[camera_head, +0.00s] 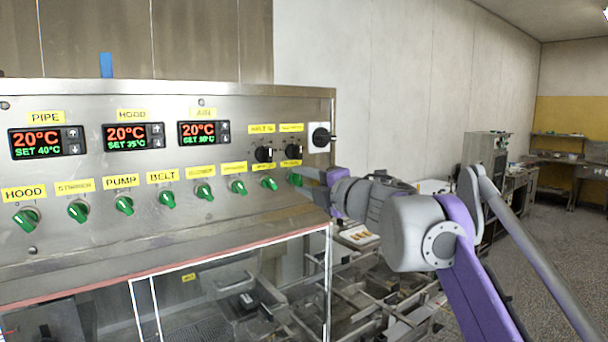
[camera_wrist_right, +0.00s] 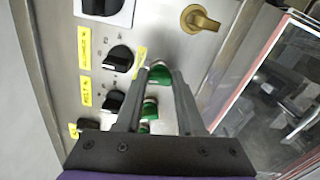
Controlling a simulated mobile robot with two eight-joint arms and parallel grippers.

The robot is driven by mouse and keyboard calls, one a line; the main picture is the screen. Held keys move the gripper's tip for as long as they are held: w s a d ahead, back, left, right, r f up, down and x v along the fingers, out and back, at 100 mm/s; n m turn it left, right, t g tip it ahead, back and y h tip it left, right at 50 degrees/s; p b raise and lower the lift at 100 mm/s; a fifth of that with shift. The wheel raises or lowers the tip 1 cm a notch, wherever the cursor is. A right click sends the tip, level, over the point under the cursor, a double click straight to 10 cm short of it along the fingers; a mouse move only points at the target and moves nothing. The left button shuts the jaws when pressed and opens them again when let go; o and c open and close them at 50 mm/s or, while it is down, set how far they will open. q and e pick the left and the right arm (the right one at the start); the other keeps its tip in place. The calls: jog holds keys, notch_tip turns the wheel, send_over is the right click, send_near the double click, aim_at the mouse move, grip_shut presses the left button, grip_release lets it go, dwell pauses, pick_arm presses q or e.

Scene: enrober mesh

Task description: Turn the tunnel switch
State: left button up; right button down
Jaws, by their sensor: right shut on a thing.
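A row of green rotary switches runs along the steel control panel (camera_head: 110,260). My right gripper (camera_head: 304,181) is at the right end of this row, with its fingertips at the rightmost green switch (camera_head: 294,179). In the right wrist view the two fingers of the gripper (camera_wrist_right: 161,74) are shut on this green switch (camera_wrist_right: 160,75), one on each side. Other green switches (camera_wrist_right: 149,108) show between the fingers, further down the row. The label over the held switch is too small to read. My left gripper is not in view.
Two black knobs (camera_head: 264,154) sit above the row's right end, and a black main switch (camera_head: 320,137) is at the panel's right edge. A brass handle (camera_wrist_right: 200,19) shows in the wrist view. Below the panel is a glazed frame (camera_head: 140,300). Several temperature displays (camera_head: 48,141) are above the switches.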

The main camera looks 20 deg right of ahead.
jog(key=shift+r+n+p, duration=0.1)
jog(key=shift+n+p, duration=0.2)
jog(key=shift+n, duration=0.9)
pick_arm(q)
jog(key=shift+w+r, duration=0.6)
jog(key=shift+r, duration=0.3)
pick_arm(e)
jog(key=shift+n, duration=0.7)
jog(key=c, duration=0.5)
grip_release()
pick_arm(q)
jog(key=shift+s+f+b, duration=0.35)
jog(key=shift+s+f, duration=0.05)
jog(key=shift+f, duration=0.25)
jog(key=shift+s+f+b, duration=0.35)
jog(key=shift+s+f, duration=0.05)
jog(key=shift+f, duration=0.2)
pick_arm(e)
jog(key=v, duration=1)
jog(key=shift+s+d, duration=0.1)
jog(key=shift+s, duration=0.25)
